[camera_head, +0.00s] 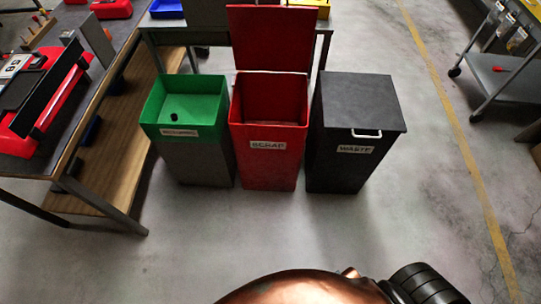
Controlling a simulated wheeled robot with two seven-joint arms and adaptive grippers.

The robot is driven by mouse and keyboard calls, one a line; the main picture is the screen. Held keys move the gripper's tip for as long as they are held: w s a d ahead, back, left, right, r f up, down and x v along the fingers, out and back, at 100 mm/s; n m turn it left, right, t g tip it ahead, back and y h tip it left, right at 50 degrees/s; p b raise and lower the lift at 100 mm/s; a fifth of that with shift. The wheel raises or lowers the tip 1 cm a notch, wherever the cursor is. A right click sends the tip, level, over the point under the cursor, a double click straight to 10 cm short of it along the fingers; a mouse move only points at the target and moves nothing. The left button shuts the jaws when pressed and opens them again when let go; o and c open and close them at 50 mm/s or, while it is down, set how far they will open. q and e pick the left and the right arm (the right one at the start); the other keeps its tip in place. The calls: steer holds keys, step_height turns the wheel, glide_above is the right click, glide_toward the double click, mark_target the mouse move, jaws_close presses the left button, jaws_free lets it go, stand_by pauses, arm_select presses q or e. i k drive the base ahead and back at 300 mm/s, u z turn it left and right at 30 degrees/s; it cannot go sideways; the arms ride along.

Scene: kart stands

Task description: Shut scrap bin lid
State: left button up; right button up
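The red scrap bin (268,142) stands on the floor in the middle of the row of bins, with a label reading SCRAP on its front. Its red lid (270,38) stands upright at the back edge, so the bin is open. The inside of the bin looks empty as far as I can see. A copper-coloured rounded part and a dark ribbed part show at the bottom edge; I cannot tell clearly which part of me they are. Neither gripper's fingers are in view.
A green and grey bin (188,150), open on top, stands left of the scrap bin. A black waste bin (348,165) with a closed lid stands right. A workbench (105,95) is at left, a grey cart (500,75) at upper right. The floor in front is clear.

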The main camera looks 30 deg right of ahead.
mark_target(265, 37)
steer(key=z, duration=1.4)
steer(key=i, duration=1.5)
steer(key=u, duration=1.6)
